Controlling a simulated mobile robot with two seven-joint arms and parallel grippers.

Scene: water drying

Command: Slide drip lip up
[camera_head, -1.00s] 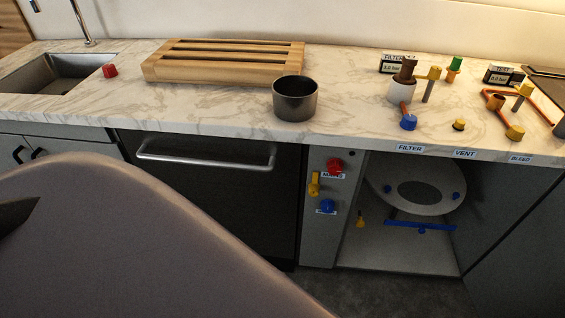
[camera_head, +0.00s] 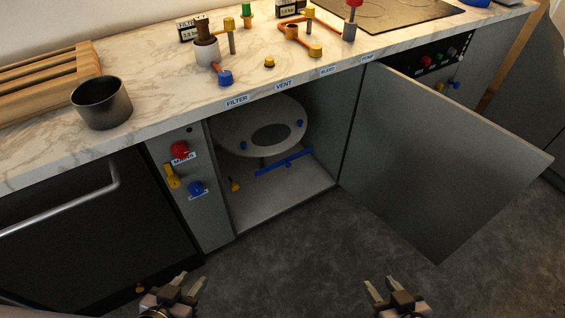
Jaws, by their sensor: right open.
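No part is labelled as the drip lip, so I cannot tell which one it is. A blue bar (camera_head: 270,169) sits low under a round grey ring plate (camera_head: 232,136) inside the open cabinet. My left gripper (camera_head: 191,281) is at the bottom edge, left of middle, low in front of the cabinets, with its fingers apart and empty. My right gripper (camera_head: 381,282) is at the bottom edge, right of middle, open and empty above the floor. Both are well apart from the cabinet parts.
The cabinet door (camera_head: 450,150) stands open to the right. A side panel carries a red knob (camera_head: 180,150), a yellow lever (camera_head: 172,176) and a blue knob (camera_head: 196,188). A dark pot (camera_head: 102,104) and pipe fittings stand on the marble counter (camera_head: 160,90).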

